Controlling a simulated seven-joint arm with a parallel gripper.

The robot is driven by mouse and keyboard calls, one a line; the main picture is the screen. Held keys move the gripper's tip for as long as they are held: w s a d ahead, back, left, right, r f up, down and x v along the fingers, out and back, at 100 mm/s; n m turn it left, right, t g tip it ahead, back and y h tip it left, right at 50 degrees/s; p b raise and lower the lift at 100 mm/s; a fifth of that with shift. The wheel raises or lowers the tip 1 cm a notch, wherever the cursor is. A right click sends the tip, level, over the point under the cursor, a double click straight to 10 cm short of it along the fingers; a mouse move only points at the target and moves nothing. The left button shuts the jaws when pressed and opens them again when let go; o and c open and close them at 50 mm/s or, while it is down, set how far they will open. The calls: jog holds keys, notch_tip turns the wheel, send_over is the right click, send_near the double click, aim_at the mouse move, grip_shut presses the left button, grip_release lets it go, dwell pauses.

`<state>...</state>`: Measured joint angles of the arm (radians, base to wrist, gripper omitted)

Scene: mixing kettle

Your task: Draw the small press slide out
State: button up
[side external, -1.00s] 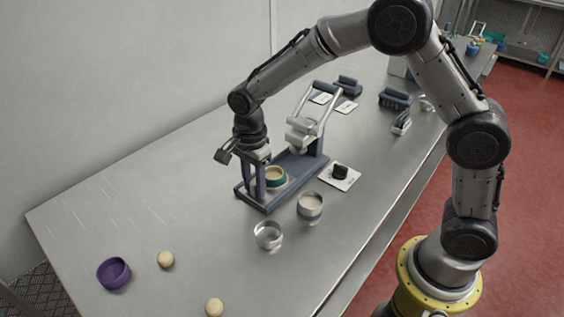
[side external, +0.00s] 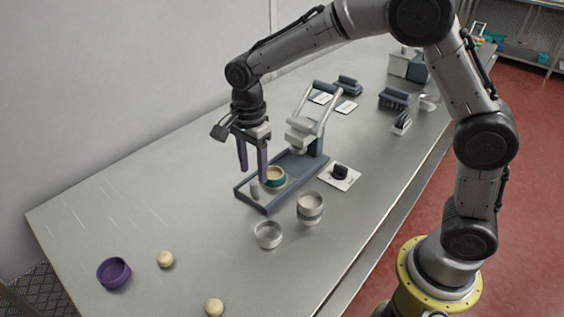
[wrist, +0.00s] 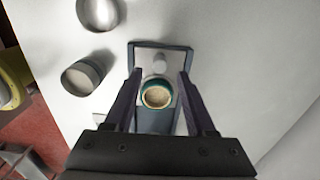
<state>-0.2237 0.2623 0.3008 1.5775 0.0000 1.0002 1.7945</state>
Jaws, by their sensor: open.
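The small press (side external: 316,145) stands on the table with its pale lever frame raised. Its slide (side external: 288,186) lies on the blue-grey base and bears a teal ring (side external: 275,177) with a cream-coloured filling. A grey upright knob (side external: 255,190) stands at the slide's near end; the knob also shows in the wrist view (wrist: 159,63). My gripper (side external: 253,177) is open and empty, pointing down above the knob end of the base. In the wrist view its fingertips (wrist: 159,74) lie to either side of the knob and teal ring, apart from both.
A black-handled item (side external: 340,172) lies on a white card to the right. A purple bowl (side external: 114,273) and pale discs (side external: 166,260) lie at the left, with free table between.

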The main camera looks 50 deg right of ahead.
notch_tip(320, 180, up, 9)
dwell(0.9)
jog(key=shift+f, duration=0.1)
jog(key=s+d+r+n+t, duration=0.1)
jog(key=s+d+r+t, duration=0.1)
jog(key=s+d+r, duration=0.4)
jog(key=s+d+r+n+t, duration=0.15)
jog(key=s+r, duration=0.25)
jog(key=s, duration=0.4)
jog(key=s+d+f+n+t, duration=0.2)
jog(key=s+f+n, duration=0.6)
jog(key=s+n, duration=0.3)
jog(key=shift+s+f+n, duration=0.15)
jog(key=shift+s+n, duration=0.2)
jog(key=shift+n, duration=1.6)
